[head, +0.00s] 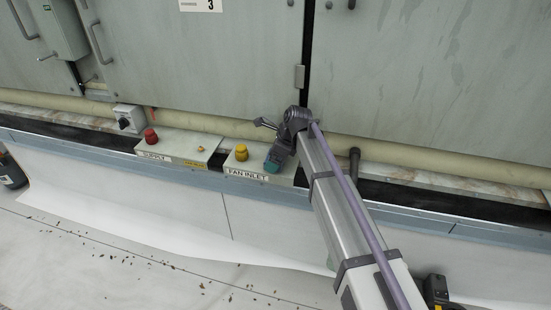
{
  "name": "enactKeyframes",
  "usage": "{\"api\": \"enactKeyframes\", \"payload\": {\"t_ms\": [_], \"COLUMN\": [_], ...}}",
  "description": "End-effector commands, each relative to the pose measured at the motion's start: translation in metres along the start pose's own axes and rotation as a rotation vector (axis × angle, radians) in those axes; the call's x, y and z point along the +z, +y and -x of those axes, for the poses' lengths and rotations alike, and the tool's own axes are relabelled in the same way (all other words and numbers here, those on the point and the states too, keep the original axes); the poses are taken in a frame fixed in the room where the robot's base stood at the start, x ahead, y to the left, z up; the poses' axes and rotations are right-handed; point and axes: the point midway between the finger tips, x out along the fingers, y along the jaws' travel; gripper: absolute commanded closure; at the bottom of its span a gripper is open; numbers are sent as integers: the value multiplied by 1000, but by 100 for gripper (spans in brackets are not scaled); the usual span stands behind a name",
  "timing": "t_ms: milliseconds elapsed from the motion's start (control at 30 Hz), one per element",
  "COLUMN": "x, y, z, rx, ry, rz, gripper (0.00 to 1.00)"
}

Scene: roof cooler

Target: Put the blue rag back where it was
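I cannot make out a blue rag for certain in the head view. My arm reaches up from the lower right to the ledge under the cabinet doors. My gripper (262,123) is at its far end, pointing left, in front of the cabinet and above the FAN INLET box (247,173). It is small and dark here, and I cannot tell whether its fingers are open or shut. A small teal patch (272,167) shows just below the wrist, at the right end of that box. I cannot tell whether it is cloth or a hard part.
The FAN INLET box has a yellow knob (241,152). The SUPPLY box (179,147) to its left has a red knob (151,136). A grey switch (128,119) and a dark upright stub (354,163) are also on the ledge. The pale floor has scattered debris.

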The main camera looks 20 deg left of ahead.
Motion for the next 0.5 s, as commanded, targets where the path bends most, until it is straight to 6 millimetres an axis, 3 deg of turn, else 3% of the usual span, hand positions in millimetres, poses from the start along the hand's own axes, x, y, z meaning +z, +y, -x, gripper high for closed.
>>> {"api": "enactKeyframes", "payload": {"t_ms": [333, 500], "x": [1, 4], "y": [0, 0], "z": [3, 28], "rx": [0, 0], "ry": [0, 0], "rz": [0, 0], "gripper": [0, 0]}}
